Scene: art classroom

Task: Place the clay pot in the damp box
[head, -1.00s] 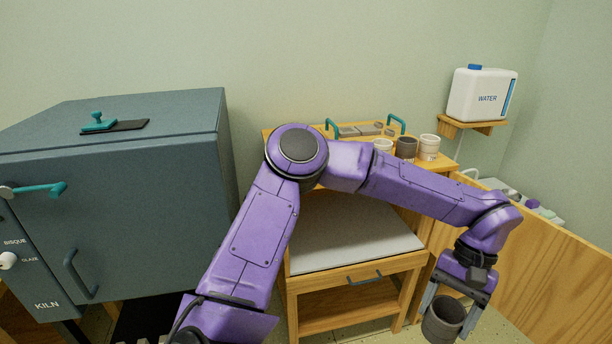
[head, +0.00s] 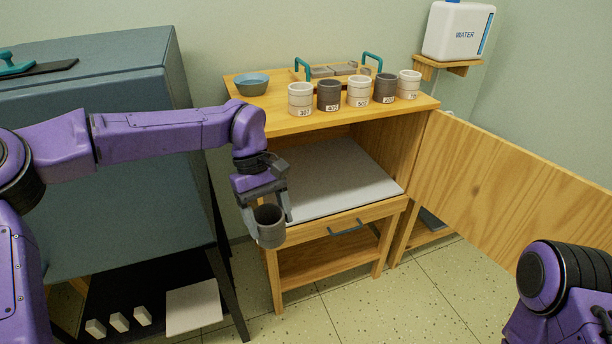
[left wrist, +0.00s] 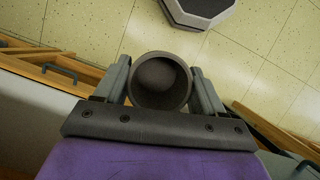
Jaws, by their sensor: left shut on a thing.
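My left gripper (head: 266,207) is shut on the dark grey clay pot (head: 270,228), with a finger on each side. The pot hangs upright in front of the cabinet's left front corner, clear of the floor. In the left wrist view the round open mouth of the pot (left wrist: 161,80) sits between the fingers and looks empty. The wooden cabinet, seemingly the damp box (head: 420,125), is open at the front, with a pale grey slab (head: 335,180) inside. Its wooden door (head: 520,190) stands swung out to the right. Only part of my right arm shows; its gripper is out of view.
Several numbered pots (head: 329,96), a blue bowl (head: 251,84) and a tray with teal handles (head: 340,72) are on the cabinet top. A drawer handle (head: 350,228) juts out below the slab. The kiln (head: 110,190) stands left. The slab is bare.

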